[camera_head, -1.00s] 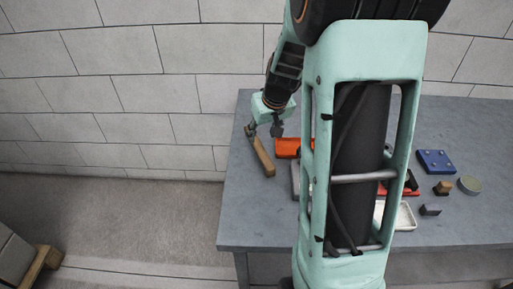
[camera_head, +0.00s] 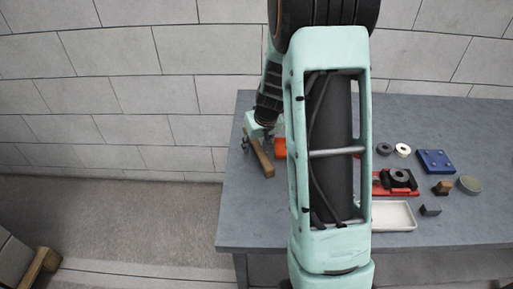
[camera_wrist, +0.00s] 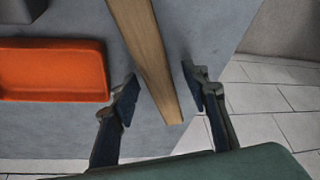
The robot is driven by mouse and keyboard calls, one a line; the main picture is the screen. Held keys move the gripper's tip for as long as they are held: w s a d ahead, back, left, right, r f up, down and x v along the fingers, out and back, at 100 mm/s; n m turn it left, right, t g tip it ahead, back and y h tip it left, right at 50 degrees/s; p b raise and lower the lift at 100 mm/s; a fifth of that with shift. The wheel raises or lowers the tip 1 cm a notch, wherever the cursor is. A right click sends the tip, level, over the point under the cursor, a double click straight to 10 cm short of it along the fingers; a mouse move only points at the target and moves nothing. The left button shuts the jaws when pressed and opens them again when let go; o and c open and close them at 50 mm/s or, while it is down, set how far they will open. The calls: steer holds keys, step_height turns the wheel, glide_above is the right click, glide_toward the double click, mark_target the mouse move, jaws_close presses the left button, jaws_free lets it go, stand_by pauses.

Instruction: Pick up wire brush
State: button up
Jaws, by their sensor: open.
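The wooden piece that appears to be the wire brush (camera_head: 263,158) lies at the left end of the grey table, its long side slanting. Bristles cannot be made out. In the wrist view the same wooden bar (camera_wrist: 147,50) runs down from the top edge, between my fingers. My gripper (camera_wrist: 160,84) is open, one finger on each side of the bar, with a visible gap on both sides. In the head view my gripper (camera_head: 257,141) is at the far part of the brush, partly hidden by my arm.
An orange tray (camera_wrist: 50,72) lies left of the brush. The table's (camera_head: 240,215) left edge is close to it. A white block wall stands behind.

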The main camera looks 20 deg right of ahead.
mark_target(255, 142)
jaws_close()
steer(key=shift+r, duration=0.1)
steer(key=shift+r+p, duration=0.4)
steer(key=shift+r, duration=0.05)
steer(key=p+v, duration=0.2)
steer(key=v, duration=0.1)
steer(key=shift+w+r, duration=0.2)
steer(key=shift+w, duration=0.1)
steer(key=s+r, duration=0.1)
steer(key=s+r+p, duration=0.1)
steer(key=r, duration=0.1)
steer(key=s+r+p, duration=0.1)
steer(key=s+r, duration=0.1)
steer(key=shift+s+a, duration=0.1)
steer(key=shift+a, duration=0.2)
steer(key=s+a+r, duration=0.1)
steer(key=s+r, duration=0.2)
steer(key=s, duration=0.6)
steer(key=shift+a+r, duration=0.15)
steer(key=shift+r, duration=0.25)
steer(key=shift+s, duration=0.1)
